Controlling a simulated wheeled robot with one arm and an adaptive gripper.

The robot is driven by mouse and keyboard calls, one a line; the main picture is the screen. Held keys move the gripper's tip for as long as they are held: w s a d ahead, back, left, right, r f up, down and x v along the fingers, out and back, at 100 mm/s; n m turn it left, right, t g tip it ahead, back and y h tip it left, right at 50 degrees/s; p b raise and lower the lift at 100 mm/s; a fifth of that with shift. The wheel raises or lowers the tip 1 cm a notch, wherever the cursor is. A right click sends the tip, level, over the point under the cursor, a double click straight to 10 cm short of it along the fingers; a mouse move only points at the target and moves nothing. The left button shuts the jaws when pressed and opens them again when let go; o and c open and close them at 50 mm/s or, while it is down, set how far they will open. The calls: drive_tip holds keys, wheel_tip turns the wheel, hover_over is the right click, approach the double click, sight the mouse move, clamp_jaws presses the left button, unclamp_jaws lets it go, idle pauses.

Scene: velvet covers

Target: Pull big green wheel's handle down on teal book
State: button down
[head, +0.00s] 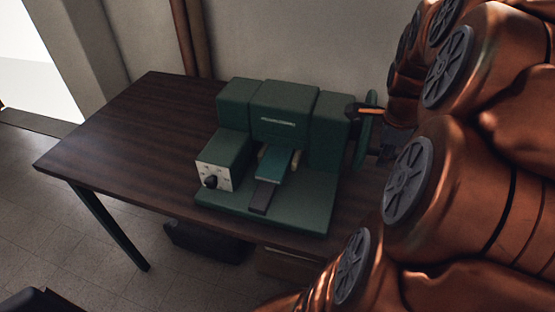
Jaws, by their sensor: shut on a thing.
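The green machine (285,110) stands on the dark wooden table. The big green wheel (361,143) is on its right side, seen nearly edge-on and partly hidden by my arm. My gripper (372,111) is at the upper part of the wheel, shut on the wheel's handle; the handle itself is mostly hidden. The teal book (282,163) lies flat in the machine's middle channel, its far end under the central housing.
A control box with a pale panel and black knob (211,181) is at the machine's front left. The wooden table (120,130) is bare to the left. A wall is close behind. My copper arm fills the right side.

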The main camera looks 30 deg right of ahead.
drive_tip(key=shift+f, duration=0.25)
drive_tip(key=shift+a+f+b, duration=0.1)
drive_tip(key=shift+f+b, duration=0.45)
drive_tip(key=shift+b, duration=0.05)
drive_tip(key=shift+f, duration=0.1)
drive_tip(key=shift+f+b, duration=0.45)
drive_tip(key=shift+b, duration=0.1)
drive_tip(key=shift+f+b, duration=0.45)
drive_tip(key=shift+f, duration=0.05)
drive_tip(key=shift+w+f, duration=0.1)
drive_tip(key=shift+f, duration=0.05)
